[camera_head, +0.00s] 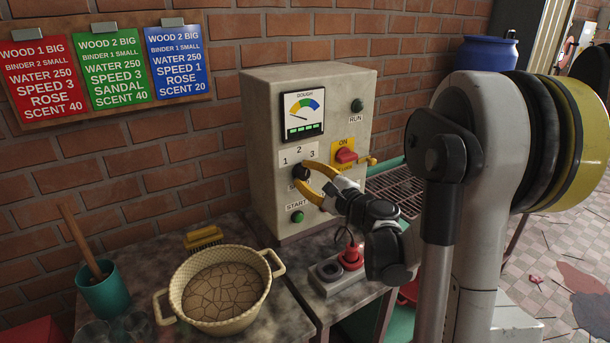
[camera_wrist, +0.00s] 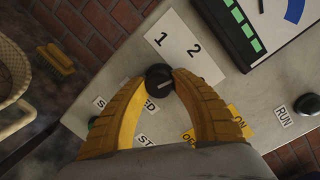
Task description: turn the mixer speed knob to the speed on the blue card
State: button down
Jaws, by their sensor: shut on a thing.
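The blue card (camera_head: 177,62) hangs rightmost on the wall board and reads SPEED 1. The black speed knob (camera_head: 300,171) is on the front of the grey control box, below a white plate (camera_head: 299,153) marked 1, 2, 3. My yellow gripper (camera_head: 297,174) is shut on the knob, one finger on each side. In the wrist view the knob (camera_wrist: 159,82) sits between the fingertips (camera_wrist: 160,75), with 1 and 2 visible beyond it and 3 hidden. A pale mark shows on the knob, but I cannot tell which number it points to.
The box also carries a dough gauge (camera_head: 303,113), a red switch (camera_head: 346,155) to the right of the knob, a green START button (camera_head: 297,217) below and a dark RUN lamp (camera_head: 357,105). A cream pot (camera_head: 176,298) stands on the table at lower left.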

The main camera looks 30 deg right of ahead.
jog(key=shift+n, duration=0.3)
jog(key=n, duration=0.5)
jog(key=shift+r+g+p, duration=0.1)
jog(key=shift+g+p, duration=0.2)
jog(key=shift+g, duration=0.1)
jog(key=n+h, duration=0.1)
jog(key=n, duration=0.4)
jog(key=shift+n, duration=0.3)
jog(key=c, duration=1)
grip_release()
jog(key=shift+s, duration=0.15)
jog(key=s+d+r, duration=0.1)
jog(key=s, duration=1)
jog(key=shift+s+r, duration=0.15)
jog(key=shift+s, duration=0.15)
